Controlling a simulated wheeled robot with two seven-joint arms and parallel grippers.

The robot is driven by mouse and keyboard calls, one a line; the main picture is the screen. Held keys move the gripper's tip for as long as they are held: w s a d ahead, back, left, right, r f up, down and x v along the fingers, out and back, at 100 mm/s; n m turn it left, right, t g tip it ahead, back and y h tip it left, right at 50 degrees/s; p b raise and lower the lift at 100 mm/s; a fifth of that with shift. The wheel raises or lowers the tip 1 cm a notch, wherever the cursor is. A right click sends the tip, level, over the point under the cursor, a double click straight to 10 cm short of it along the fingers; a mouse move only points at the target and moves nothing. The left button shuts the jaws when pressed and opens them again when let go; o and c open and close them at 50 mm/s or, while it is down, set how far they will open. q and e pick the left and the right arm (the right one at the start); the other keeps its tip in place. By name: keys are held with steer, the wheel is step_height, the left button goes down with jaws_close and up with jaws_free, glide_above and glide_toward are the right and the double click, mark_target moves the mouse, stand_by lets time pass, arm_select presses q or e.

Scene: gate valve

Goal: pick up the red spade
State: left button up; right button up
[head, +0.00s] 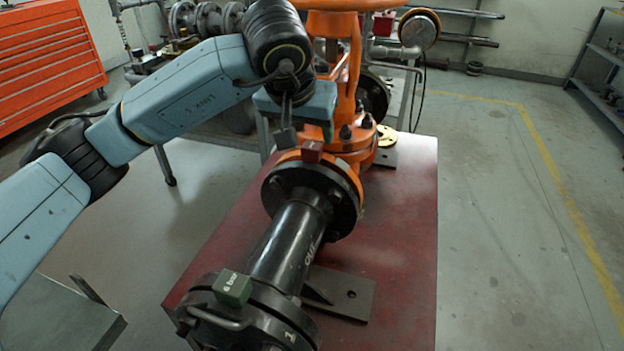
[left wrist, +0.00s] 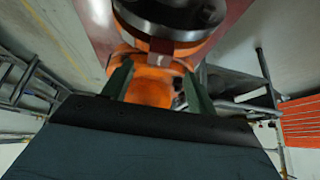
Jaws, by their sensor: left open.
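The red spade (head: 312,151) shows as a small dark red tab standing up at the flange joint between the black pipe and the orange valve. The rest of it is hidden in the joint. My left gripper (head: 306,135) is open just above and behind this tab in the head view, with nothing seen between its fingers. In the left wrist view its two fingers (left wrist: 157,88) stand apart, with the orange valve body (left wrist: 150,92) beyond them. A dark red piece (left wrist: 161,47) shows there below the black flange, probably the tab. My right gripper is not in view.
A green tab marked "6 bar" (head: 232,288) stands at the nearer flange. The orange gate valve (head: 345,158) with its handwheel rises close behind my left gripper. The pipe rests over a dark red table (head: 400,240). Open floor (head: 510,220) lies to the right.

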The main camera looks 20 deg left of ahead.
mark_target(311, 146)
arm_select(q)
steer(key=x, duration=0.1)
steer(key=b+x, duration=0.1)
steer(key=x, duration=0.2)
steer(key=shift+s+f, duration=0.15)
steer(key=shift+f, duration=0.15)
steer(key=shift+w+f, duration=0.2)
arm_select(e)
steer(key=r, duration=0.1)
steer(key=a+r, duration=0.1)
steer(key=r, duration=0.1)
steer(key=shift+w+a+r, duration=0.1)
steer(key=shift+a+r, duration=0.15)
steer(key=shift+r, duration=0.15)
arm_select(q)
jaws_close()
steer(key=shift+r, duration=0.1)
